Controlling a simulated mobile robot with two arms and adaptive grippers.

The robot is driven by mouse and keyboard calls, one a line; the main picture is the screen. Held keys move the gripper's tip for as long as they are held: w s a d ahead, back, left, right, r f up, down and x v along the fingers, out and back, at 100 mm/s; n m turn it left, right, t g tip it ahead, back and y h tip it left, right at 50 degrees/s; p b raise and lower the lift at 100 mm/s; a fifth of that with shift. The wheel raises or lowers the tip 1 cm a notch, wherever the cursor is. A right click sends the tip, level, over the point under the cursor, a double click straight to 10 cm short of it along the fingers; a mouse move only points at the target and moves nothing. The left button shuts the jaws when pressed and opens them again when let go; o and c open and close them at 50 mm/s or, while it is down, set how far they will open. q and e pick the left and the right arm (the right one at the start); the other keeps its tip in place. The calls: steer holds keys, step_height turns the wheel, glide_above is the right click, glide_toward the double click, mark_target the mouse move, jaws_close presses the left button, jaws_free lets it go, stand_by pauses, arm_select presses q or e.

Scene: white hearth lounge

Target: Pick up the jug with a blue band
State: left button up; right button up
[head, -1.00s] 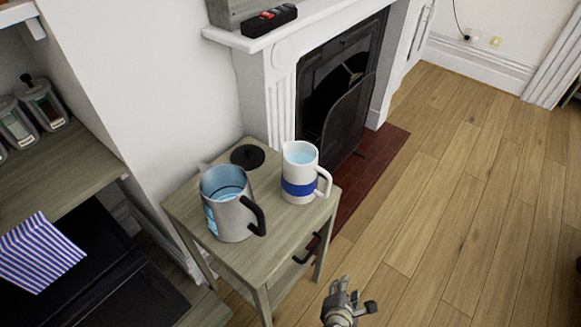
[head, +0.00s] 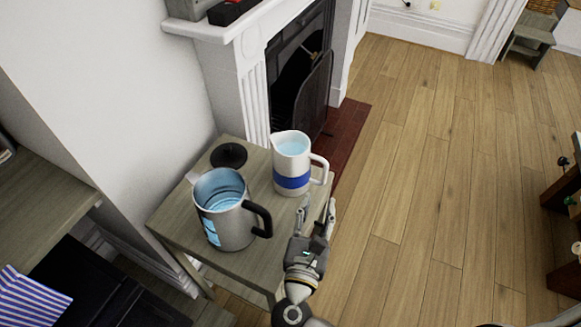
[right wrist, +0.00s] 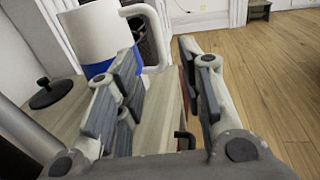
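The white jug with a blue band (head: 291,165) stands upright on the small wooden side table (head: 172,222), its handle to the right and light blue liquid inside. In the right wrist view the jug (right wrist: 92,36) is just beyond the fingers. A grey metal jug (head: 232,233) with a black handle stands left of the banded jug. My left gripper is not in view.
A black round lid (head: 229,155) lies on the table behind the grey jug. The white fireplace (head: 239,86) stands behind the table. Open wooden floor (head: 420,210) lies to the right. A counter (head: 40,205) with a striped cloth (head: 30,300) is at left.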

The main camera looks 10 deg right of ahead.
mark_target(325, 176)
steer(key=x, duration=0.5)
steer(key=shift+s+d+r, duration=0.1)
steer(key=x, duration=0.5)
steer(key=shift+w+f+p, duration=0.3)
steer(key=shift+w+p, duration=0.1)
steer(key=shift+w, duration=0.05)
jaws_close()
steer(key=shift+r, duration=0.15)
